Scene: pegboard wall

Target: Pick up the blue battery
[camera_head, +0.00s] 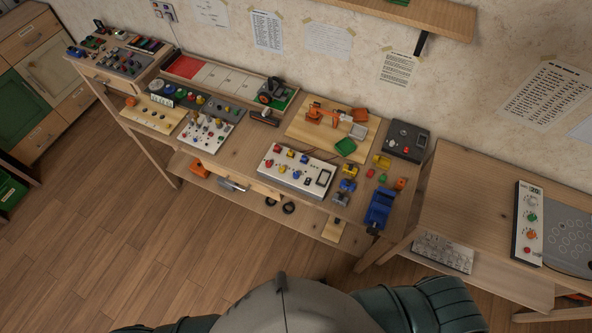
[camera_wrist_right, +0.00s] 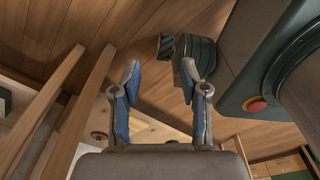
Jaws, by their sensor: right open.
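I cannot make out a blue battery for certain in the head view. Blue items there are a large blue vise-like block (camera_head: 379,208) at the right front corner of the long workbench, a small blue part (camera_head: 347,186) just left of it, and a small blue piece (camera_head: 76,51) at the bench's far left. My right gripper (camera_wrist_right: 160,72) shows in the right wrist view, open and empty, its two blue-padded fingers apart above wooden surfaces. Neither gripper shows in the head view.
The long wooden workbench (camera_head: 237,155) carries a white control panel (camera_head: 296,171), a dark box (camera_head: 406,140) and several small parts. A second table (camera_head: 464,201) stands at right with a button panel (camera_head: 529,225). A shelf (camera_head: 420,15) overhangs the back wall. Open wooden floor lies in front.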

